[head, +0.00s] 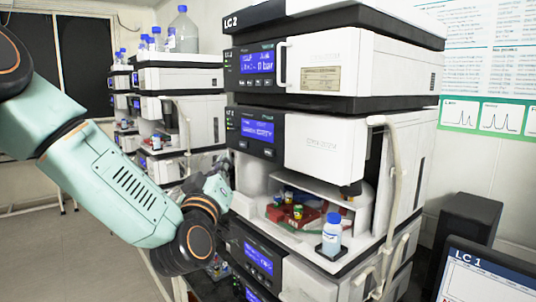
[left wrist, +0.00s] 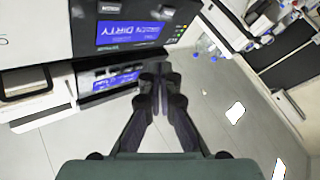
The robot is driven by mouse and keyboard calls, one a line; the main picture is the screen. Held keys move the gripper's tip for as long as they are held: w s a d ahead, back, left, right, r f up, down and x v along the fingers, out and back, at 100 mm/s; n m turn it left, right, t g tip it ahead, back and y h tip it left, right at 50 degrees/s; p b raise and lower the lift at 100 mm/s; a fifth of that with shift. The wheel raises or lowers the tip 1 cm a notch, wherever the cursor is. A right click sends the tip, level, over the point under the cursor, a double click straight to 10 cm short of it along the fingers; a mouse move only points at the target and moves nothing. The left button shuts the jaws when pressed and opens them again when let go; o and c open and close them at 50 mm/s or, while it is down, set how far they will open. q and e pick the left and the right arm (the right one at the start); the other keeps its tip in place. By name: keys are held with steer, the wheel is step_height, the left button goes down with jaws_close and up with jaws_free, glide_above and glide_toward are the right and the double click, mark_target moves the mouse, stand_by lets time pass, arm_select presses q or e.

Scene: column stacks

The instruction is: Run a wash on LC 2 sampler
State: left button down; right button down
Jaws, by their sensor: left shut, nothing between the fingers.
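The LC 2 stack stands in the middle of the head view, with its label (head: 231,22) on the top unit. Its sampler (head: 325,145) has a lit blue display (head: 257,129) and small buttons below it. In the left wrist view this display (left wrist: 132,33) appears upside down, and I read "DIRTY" on it. Under the sampler's front cover is an open bay with a red tray (head: 290,217) of capped vials. My left gripper (head: 219,186) is shut and empty, in front of the stack, below and left of the sampler's panel. Its fingertips (left wrist: 161,76) appear apart from the panel.
A bottle with a blue cap (head: 331,236) stands on a black holder at the bay's front. Another instrument stack (head: 180,78) with bottles on top stands behind left. A monitor labelled LC 1 (head: 490,280) is at lower right.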

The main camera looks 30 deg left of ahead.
mark_target(269, 152)
arm_select(q)
steer(key=w+d+b, duration=0.1)
steer(key=w+d, duration=0.2)
steer(key=w, duration=0.4)
steer(key=shift+w+d+r+b, duration=0.15)
steer(key=shift+d+b, duration=0.25)
steer(key=shift+w, duration=0.25)
steer(key=shift+s, duration=0.25)
steer(key=shift+w+a, duration=0.1)
steer(key=shift+w, duration=0.1)
stand_by(0.6)
